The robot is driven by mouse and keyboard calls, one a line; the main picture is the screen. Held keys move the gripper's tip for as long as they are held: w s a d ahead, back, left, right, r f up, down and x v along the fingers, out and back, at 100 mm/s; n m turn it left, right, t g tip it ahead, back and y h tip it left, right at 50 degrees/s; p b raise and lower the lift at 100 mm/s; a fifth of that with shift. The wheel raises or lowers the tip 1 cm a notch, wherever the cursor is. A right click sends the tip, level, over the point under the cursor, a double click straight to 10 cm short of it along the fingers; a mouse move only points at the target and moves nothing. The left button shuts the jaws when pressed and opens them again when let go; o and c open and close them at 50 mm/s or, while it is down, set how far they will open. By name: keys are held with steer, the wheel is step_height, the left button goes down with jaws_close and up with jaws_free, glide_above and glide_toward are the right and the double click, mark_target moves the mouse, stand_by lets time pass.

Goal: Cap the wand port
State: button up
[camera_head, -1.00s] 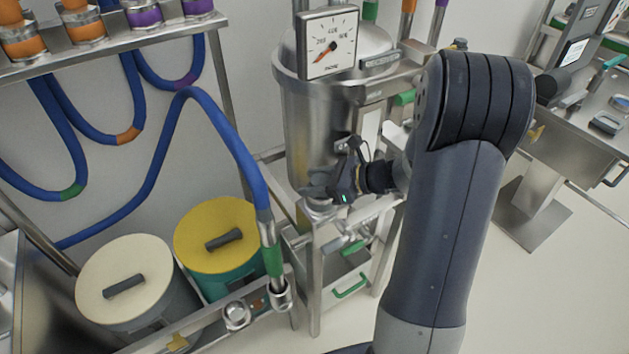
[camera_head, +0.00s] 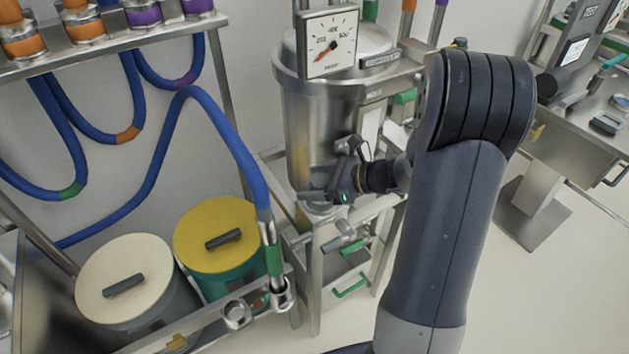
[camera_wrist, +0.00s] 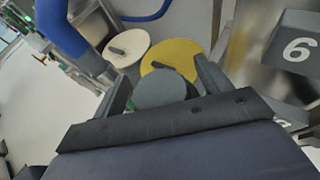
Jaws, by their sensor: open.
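My gripper (camera_head: 314,196) is beside the lower part of the steel tank (camera_head: 312,125), low over a steel stand. In the wrist view my gripper (camera_wrist: 162,72) has its two fingers apart, with a round grey disc (camera_wrist: 164,90) between them. The disc may be a cap; I cannot tell whether the fingers touch it or what lies under it. A blue hose (camera_head: 238,150) runs down to a wand with a green band (camera_head: 273,260), whose end sits in a metal ring on the cart's front rail. An empty-looking metal ring (camera_head: 237,314) is left of it.
A cream-lidded drum (camera_head: 122,262) and a yellow-lidded drum (camera_head: 200,218) stand behind the rail. A dial gauge (camera_head: 331,32) is at the tank's top. Open floor lies at right.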

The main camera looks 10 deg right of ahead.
steer(key=v, duration=1)
steer(key=shift+d+b, duration=0.25)
steer(key=shift+b, duration=0.2)
steer(key=shift+s+r, duration=0.1)
steer(key=shift+s, duration=0.05)
steer(key=p+x, duration=0.1)
steer(key=x, duration=0.9)
steer(key=shift+a, duration=0.3)
steer(key=shift+w, duration=0.25)
steer(key=shift+r, duration=0.2)
steer(key=shift+f, duration=0.1)
